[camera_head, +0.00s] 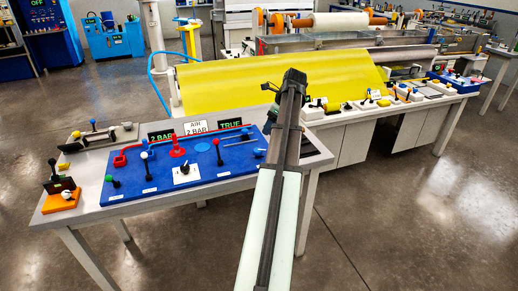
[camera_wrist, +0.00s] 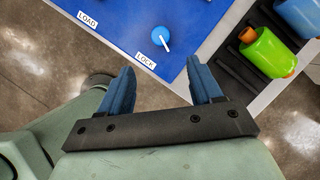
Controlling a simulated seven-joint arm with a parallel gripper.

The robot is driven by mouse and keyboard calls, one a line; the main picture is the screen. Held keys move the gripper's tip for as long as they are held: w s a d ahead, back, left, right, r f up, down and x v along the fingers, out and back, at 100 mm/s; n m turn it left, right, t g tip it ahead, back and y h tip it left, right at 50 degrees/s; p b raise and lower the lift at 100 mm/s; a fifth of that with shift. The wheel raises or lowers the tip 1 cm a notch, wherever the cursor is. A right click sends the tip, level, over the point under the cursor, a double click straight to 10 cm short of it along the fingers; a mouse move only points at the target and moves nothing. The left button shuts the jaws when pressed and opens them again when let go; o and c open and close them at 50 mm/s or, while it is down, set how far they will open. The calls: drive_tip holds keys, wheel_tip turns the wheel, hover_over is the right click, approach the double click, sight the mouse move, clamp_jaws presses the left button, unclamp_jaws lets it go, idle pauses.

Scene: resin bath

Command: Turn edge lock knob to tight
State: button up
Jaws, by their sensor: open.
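The edge lock knob (camera_wrist: 161,36) is a round blue knob with a white pointer bar. In the wrist view it sits on the blue panel (camera_wrist: 190,15) near its corner, by a white LOCK label (camera_wrist: 146,60). The bar slants down and to the right there. My gripper (camera_wrist: 160,64) is open and empty, its two blue fingers spread either side of the label and short of the knob in the picture. In the head view my gripper (camera_head: 292,80) is raised by the right end of the blue panel (camera_head: 140,184). A blue knob (camera_head: 258,152) there is probably the same one.
The panel bears a red mushroom button (camera_head: 177,147), a white-based dial (camera_head: 184,171) and several levers. Display signs (camera_head: 195,128) stand behind it. In the wrist view, a green bottle-like part (camera_wrist: 265,52) lies on a black rack to the right.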

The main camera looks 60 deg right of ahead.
sight(258, 150)
drive_tip(key=x, duration=1.3)
drive_tip(key=shift+w+f, duration=0.1)
drive_tip(key=shift+f, duration=0.2)
drive_tip(key=shift+c, duration=0.2)
drive_tip(key=c, duration=1)
